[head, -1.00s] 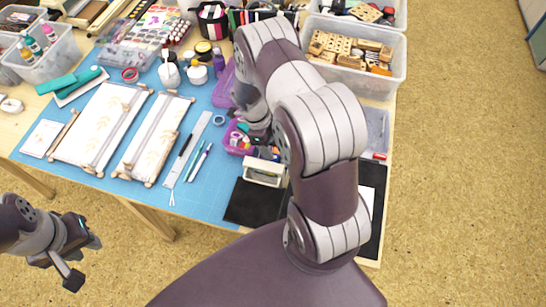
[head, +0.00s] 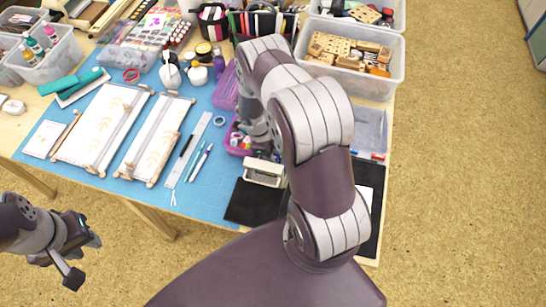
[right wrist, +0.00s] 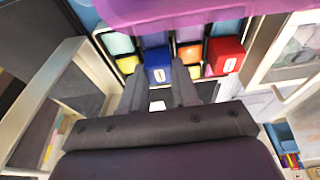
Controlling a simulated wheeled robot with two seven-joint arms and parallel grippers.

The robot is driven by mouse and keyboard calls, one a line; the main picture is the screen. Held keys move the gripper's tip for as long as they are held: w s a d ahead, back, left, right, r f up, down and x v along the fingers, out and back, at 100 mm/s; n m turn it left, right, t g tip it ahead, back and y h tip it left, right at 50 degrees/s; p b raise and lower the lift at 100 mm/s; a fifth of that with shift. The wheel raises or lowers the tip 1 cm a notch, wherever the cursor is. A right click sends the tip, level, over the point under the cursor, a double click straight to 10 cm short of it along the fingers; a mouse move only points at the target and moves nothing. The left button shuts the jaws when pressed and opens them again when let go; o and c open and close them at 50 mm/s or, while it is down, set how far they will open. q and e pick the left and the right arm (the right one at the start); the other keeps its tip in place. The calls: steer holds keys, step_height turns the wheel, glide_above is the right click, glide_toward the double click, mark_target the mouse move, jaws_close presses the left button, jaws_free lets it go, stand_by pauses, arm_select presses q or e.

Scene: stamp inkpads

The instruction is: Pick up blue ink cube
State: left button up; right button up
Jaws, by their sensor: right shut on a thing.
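The blue ink cube (right wrist: 157,56) is in the right wrist view, among other ink cubes at the edge of a purple case. My right gripper (right wrist: 159,80) is shut on it, with one finger on each side. In the head view the purple case (head: 226,92) lies on the blue mat. My right arm hides much of it, with the right gripper's fingertips and the blue cube. My left gripper (head: 86,260) hangs at the lower left, off the table, with its fingers apart and empty.
A red cube (right wrist: 226,55) sits right of the blue one. A clear bin of wooden stamps (head: 350,82) stands at the back right. Long tools lie left of the case.

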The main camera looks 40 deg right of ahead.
steer(key=shift+r, duration=0.1)
steer(key=shift+r, duration=0.3)
steer(key=r, duration=0.2)
steer(key=r+b, duration=0.1)
steer(key=shift+s+d+r, duration=0.25)
steer(key=shift+s+r, duration=0.1)
steer(key=shift+s, duration=0.05)
steer(key=s+d+r+b, duration=0.1)
steer(key=s+d+r, duration=0.3)
steer(key=s, duration=0.6)
step_height(320, 180, up, 2)
steer(key=shift+r+b, duration=0.25)
steer(key=shift+b, duration=0.15)
